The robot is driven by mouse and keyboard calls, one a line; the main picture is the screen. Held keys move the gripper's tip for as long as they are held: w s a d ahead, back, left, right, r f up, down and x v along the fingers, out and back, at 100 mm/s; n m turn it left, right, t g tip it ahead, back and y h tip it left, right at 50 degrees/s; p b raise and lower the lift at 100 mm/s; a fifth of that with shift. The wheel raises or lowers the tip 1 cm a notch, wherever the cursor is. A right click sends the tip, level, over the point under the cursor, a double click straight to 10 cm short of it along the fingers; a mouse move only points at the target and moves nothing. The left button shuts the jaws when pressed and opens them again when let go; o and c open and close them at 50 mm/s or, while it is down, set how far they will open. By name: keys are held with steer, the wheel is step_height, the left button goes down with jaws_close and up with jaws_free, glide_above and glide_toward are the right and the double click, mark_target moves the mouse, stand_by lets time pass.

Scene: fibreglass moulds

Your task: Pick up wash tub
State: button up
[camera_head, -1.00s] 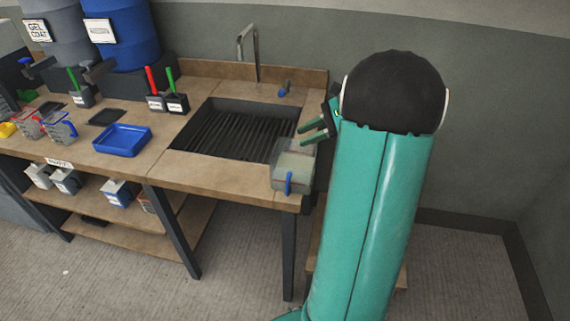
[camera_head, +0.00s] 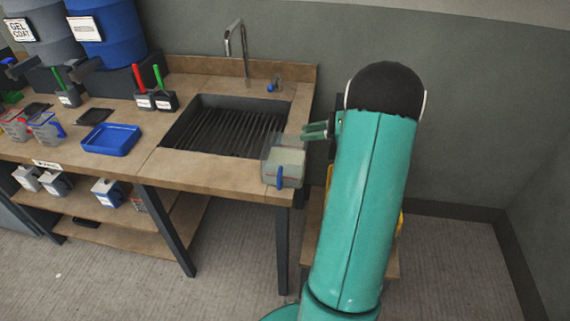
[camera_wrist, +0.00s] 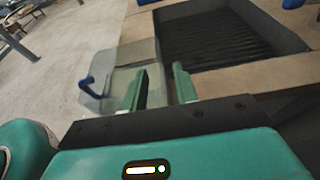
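A clear, boxy tub (camera_head: 284,165) with a pale lower part and a blue handle stands at the front right corner of the counter, beside the sink. No label shows that it is the wash tub. It also shows in the wrist view (camera_wrist: 118,80), with its handle on the left. My gripper (camera_head: 303,132) is at the tub's upper right side. In the wrist view the two green fingers (camera_wrist: 161,70) are apart, with the tub's right edge close to or between them. I cannot tell whether they touch it.
The sink (camera_head: 225,127) with a dark grate lies left of the tub. A blue tray (camera_head: 111,139), more handled tubs (camera_head: 45,128) and brush holders (camera_head: 165,100) stand further left. A tap (camera_head: 235,45) rises behind. The floor in front is clear.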

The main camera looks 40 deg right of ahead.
steer(key=x, duration=0.5)
jaws_close()
stand_by(1.4)
